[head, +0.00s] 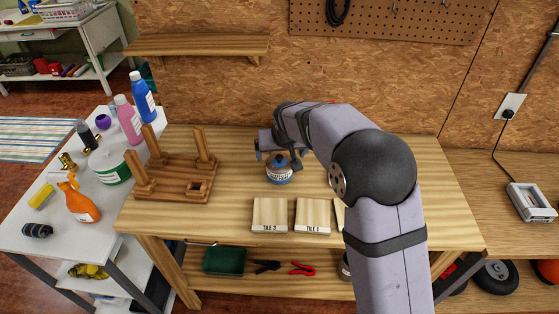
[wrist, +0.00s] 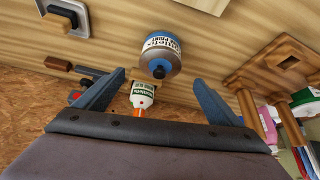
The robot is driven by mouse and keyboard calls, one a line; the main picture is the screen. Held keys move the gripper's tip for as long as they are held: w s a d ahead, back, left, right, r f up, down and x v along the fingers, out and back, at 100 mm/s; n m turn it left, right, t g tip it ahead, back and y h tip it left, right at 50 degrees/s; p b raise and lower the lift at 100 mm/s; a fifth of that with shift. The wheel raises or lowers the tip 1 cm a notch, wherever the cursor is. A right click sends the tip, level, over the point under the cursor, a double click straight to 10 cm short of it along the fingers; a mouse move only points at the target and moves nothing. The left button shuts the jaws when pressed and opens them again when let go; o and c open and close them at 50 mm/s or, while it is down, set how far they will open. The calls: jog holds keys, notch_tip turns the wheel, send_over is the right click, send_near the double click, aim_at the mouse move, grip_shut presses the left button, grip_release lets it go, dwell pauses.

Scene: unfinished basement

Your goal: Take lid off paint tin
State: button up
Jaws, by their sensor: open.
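The paint tin (head: 279,174) stands upright on the wooden workbench, with a blue label band. In the wrist view the tin (wrist: 160,48) shows printed lettering, and its lid (wrist: 157,67) has a small dark knob in the middle. The lid appears seated on the tin. My gripper (head: 279,154) is at the tin's top in the head view, with blue fingers spread to either side. In the wrist view my gripper (wrist: 160,80) is open and empty, and the tin lies beyond the fingertips, roughly between them. I cannot tell whether a finger touches it.
A wooden frame with upright posts (head: 172,184) stands left of the tin. Tiles (head: 270,215) lie at the bench's front edge. A white bottle with an orange tip (wrist: 142,95) shows beyond the tin in the wrist view. My arm hides part of the bench's right side.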

aim_at(280, 159)
jog(key=shift+p+x, duration=1.35)
jog(key=shift+x, duration=1.25)
jog(key=c, duration=1.1)
